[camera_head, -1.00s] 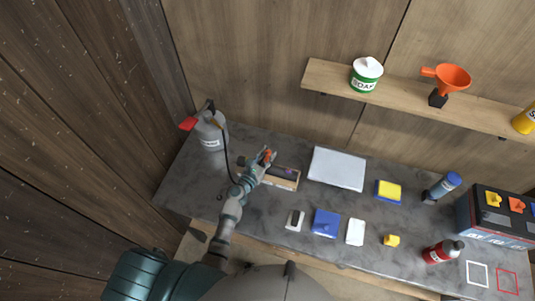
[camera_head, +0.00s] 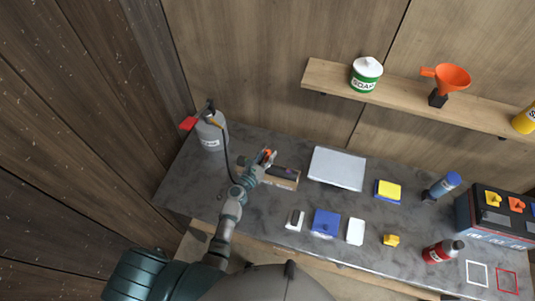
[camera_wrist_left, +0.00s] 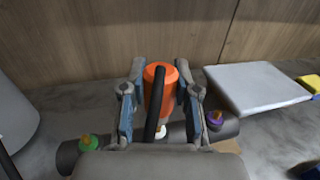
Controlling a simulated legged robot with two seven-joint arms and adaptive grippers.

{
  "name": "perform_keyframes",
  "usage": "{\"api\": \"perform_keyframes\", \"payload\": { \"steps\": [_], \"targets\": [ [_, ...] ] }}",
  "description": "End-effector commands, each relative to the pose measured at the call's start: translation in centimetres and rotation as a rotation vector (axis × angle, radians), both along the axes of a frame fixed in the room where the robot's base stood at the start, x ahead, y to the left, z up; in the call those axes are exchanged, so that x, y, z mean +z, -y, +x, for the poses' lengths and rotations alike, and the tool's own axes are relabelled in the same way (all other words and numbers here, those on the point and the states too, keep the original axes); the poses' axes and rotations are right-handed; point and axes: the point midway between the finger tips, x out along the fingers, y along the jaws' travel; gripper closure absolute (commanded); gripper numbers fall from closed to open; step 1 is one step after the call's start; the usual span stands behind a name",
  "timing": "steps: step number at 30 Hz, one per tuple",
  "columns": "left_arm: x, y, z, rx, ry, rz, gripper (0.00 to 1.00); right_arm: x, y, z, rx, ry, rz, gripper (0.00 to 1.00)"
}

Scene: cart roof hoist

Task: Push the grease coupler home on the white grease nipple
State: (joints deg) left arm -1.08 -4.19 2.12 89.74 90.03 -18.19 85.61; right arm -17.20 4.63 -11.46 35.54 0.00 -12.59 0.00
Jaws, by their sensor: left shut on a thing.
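My left gripper (camera_head: 264,158) is shut on the orange grease coupler (camera_wrist_left: 160,88), which also shows as a small orange spot in the head view (camera_head: 268,153). A black hose runs across the coupler's near side. In the left wrist view the white grease nipple (camera_wrist_left: 161,132) shows just below the coupler, partly hidden by the hose and hand. Whether the coupler touches it I cannot tell. A green nipple (camera_wrist_left: 88,141) stands to the left and a purple nipple (camera_wrist_left: 215,118) to the right, on a dark bar. My right gripper is not in view.
The bar lies on a wooden block (camera_head: 286,183) on the grey worktop (camera_head: 270,220). A grey grease canister (camera_head: 209,134) with the hose stands at the left. A pale flat panel (camera_head: 337,168) lies right of the block. Several small items lie in front.

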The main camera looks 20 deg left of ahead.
Motion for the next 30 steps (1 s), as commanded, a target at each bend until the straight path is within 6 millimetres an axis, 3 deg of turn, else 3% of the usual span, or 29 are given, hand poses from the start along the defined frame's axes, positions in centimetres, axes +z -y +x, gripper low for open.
{"api": "perform_keyframes", "payload": {
  "steps": [30],
  "targets": [
    [-1.0, 0.0, 0.0, 0.0, 0.0, 0.0, 1.0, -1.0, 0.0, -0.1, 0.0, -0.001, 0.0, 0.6]
  ]
}}
